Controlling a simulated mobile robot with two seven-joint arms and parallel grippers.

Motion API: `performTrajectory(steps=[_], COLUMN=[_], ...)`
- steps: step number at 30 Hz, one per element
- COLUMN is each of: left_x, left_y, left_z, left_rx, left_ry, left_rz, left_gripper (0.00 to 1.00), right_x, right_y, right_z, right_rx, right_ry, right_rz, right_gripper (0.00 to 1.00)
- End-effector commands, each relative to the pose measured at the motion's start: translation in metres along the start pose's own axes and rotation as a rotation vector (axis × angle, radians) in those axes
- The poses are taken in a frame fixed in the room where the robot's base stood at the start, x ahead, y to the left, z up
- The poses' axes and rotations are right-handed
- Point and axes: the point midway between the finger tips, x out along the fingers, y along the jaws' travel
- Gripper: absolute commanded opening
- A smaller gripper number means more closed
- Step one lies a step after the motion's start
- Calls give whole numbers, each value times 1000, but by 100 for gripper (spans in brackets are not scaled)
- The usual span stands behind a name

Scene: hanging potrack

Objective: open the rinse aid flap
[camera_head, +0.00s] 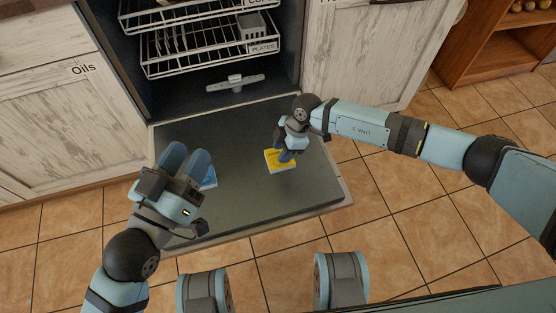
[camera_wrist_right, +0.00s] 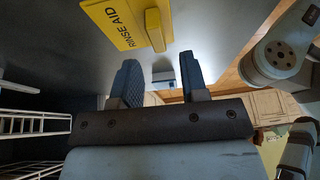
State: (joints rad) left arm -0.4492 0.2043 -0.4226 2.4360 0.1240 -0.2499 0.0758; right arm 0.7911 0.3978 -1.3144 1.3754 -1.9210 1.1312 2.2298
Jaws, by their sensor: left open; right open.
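The rinse aid flap (camera_head: 271,163) is a yellow panel on the inner face of the lowered dishwasher door. In the right wrist view the flap (camera_wrist_right: 112,20) reads "RINSE AID", has a raised yellow handle (camera_wrist_right: 155,31) and appears to lie flat against the door. My right gripper (camera_head: 285,154) is over the flap and covers part of it. In its wrist view the open fingers (camera_wrist_right: 159,72) are empty, just short of the handle with a visible gap.
The dishwasher door (camera_head: 235,125) lies open and low. Wire racks (camera_head: 205,50) and a grey spray arm (camera_head: 235,83) are inside the dishwasher behind it. Cabinets (camera_head: 55,110) stand on both sides. The tiled floor (camera_head: 410,215) to the right is clear.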

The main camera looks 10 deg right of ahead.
Motion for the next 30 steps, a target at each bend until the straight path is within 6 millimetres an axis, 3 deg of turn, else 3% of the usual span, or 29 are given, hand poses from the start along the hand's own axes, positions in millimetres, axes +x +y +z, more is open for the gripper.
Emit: performTrajectory(steps=[1, 6, 18, 24, 30], left_x=[0, -1, -1, -1, 0], left_y=[-2, -3, -4, -3, -3], left_z=[8, 19, 22, 22, 21], left_rx=[0, -3, -4, -4, -4], left_ry=[-15, -58, -77, -76, -75], left_rz=[1, 4, 5, 5, 5], left_gripper=[43, 43, 43, 43, 43], right_x=[12, 31, 37, 37, 36], right_y=[0, 0, 0, 0, 0], right_z=[0, 0, -1, -1, -1], right_rx=[-1, 0, -1, 0, 0], right_ry=[2, 2, 2, 2, 2], right_rz=[0, -1, 0, 0, -2], right_gripper=[40, 40, 40, 0, 0])
